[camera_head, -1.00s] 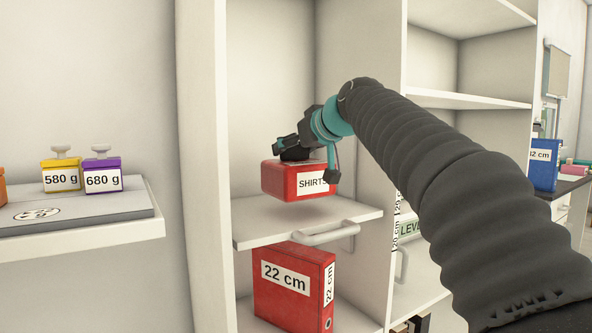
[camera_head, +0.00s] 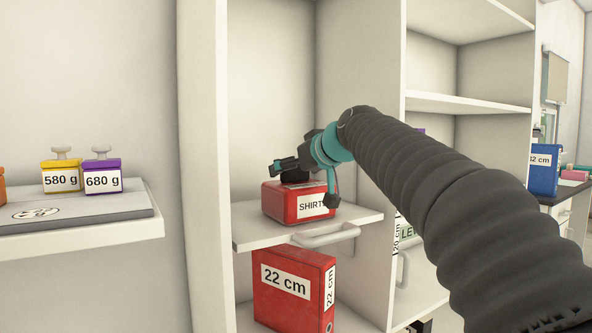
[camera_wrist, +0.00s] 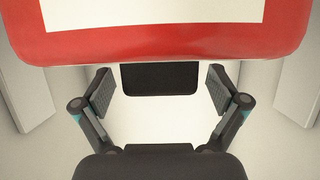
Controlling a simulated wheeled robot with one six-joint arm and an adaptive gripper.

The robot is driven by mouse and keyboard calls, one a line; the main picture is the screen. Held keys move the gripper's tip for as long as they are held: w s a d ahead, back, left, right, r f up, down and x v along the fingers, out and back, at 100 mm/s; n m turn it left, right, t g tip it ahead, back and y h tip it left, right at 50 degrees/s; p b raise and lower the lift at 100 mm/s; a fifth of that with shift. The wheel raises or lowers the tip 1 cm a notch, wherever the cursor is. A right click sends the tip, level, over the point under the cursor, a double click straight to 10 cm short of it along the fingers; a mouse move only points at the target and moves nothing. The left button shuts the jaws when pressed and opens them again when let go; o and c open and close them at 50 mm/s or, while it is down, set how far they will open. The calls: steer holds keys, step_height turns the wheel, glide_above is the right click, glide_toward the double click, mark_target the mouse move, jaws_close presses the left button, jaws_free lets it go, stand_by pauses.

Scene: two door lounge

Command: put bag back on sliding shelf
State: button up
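The red bag (camera_head: 279,204) labelled "SHIRTS" sits upright on the white sliding shelf (camera_head: 262,235), which has a pale handle on its front edge. My gripper (camera_head: 285,166) is just above the bag, at its dark top handle. In the wrist view the red bag (camera_wrist: 160,45) fills the top, with its black handle (camera_wrist: 160,79) between my two fingers. The fingers (camera_wrist: 160,92) are spread, with a narrow gap showing on each side of the handle. The bag's far side is hidden.
A red "22 cm" binder (camera_head: 285,305) stands in the compartment below. The cabinet's left side wall (camera_head: 202,180) and centre divider flank the shelf. At left, a yellow weight (camera_head: 60,179) and a purple weight (camera_head: 102,179) stand on a scale. A blue binder (camera_head: 543,170) stands at far right.

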steer(key=shift+d+r, duration=0.1)
steer(key=shift+r, duration=0.15)
steer(key=v, duration=1.1)
steer(key=shift+s+d+b, duration=0.2)
steer(key=shift+s+b, duration=0.1)
steer(key=shift+b, duration=0.1)
steer(key=s+d+f+m+g+h, duration=0.2)
steer(key=s+d+f, duration=0.2)
steer(key=s+f, duration=0.5)
steer(key=s+d+f+m+g+h, duration=0.1)
steer(key=s+f, duration=0.8)
steer(key=f, duration=0.9)
steer(key=s+d+f+m+g+h, duration=0.2)
steer(key=s+d+f, duration=0.6)
steer(key=f, duration=0.6)
steer(key=shift+s+m+g+h, duration=0.3)
steer(key=shift+s+m+h, duration=0.65)
steer(key=shift+h, duration=0.25)
steer(key=shift+f, duration=0.1)
